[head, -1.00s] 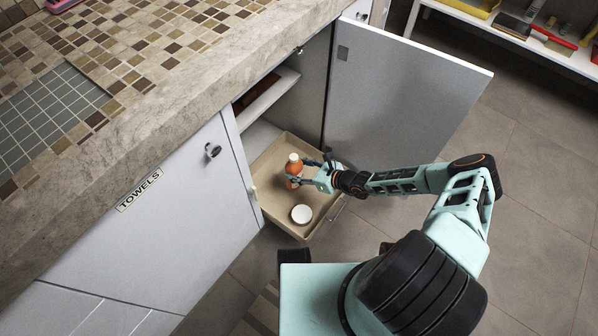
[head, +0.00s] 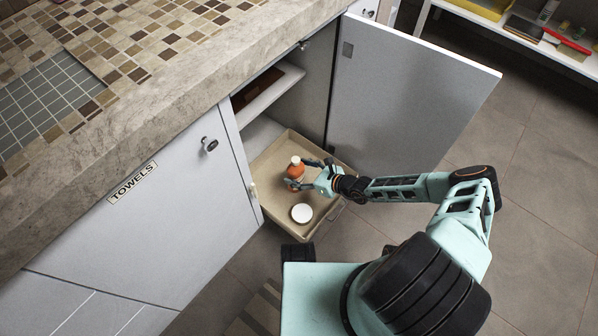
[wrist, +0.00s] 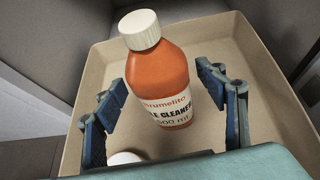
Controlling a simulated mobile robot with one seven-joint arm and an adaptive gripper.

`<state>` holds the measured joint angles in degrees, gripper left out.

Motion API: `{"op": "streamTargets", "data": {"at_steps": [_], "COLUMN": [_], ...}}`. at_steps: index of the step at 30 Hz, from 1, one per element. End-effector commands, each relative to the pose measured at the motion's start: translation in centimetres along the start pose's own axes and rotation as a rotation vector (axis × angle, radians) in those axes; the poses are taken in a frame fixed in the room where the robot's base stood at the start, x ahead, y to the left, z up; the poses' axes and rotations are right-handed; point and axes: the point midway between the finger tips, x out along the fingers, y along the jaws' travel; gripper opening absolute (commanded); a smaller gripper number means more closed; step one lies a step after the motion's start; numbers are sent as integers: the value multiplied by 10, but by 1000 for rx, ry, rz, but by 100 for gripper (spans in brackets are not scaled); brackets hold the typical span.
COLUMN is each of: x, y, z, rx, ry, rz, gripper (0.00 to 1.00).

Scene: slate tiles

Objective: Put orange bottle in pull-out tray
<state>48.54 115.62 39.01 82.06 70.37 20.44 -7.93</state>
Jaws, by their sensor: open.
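The orange bottle (head: 296,169) with a cream cap stands upright in the beige pull-out tray (head: 326,216). In the wrist view the bottle (wrist: 158,75) shows a white label, and the tray (wrist: 255,75) surrounds it. My gripper (head: 308,176) is over the tray at the bottle. In the wrist view its two blue fingers (wrist: 160,92) are open, one on each side of the bottle, with gaps between them and it. The bottle's base is partly hidden in the head view by the gripper.
A round white lid or jar (head: 301,213) is in the tray's front part, close to my gripper. An open cabinet door (head: 415,100) stands to the right of the tray. A shelf (head: 270,95) is above it, and a TOWELS door (head: 150,225) is left.

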Motion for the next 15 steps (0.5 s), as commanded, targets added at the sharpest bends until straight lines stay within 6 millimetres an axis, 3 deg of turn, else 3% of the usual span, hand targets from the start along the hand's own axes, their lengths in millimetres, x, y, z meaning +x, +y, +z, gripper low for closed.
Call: {"op": "streamTargets", "data": {"at_steps": [7, 15], "x": [-5, -59], "y": [-1, -2], "z": [4, 6], "rx": [0, -1], "ry": [0, 2], "rz": [-1, -3], "gripper": [65, 65]}}
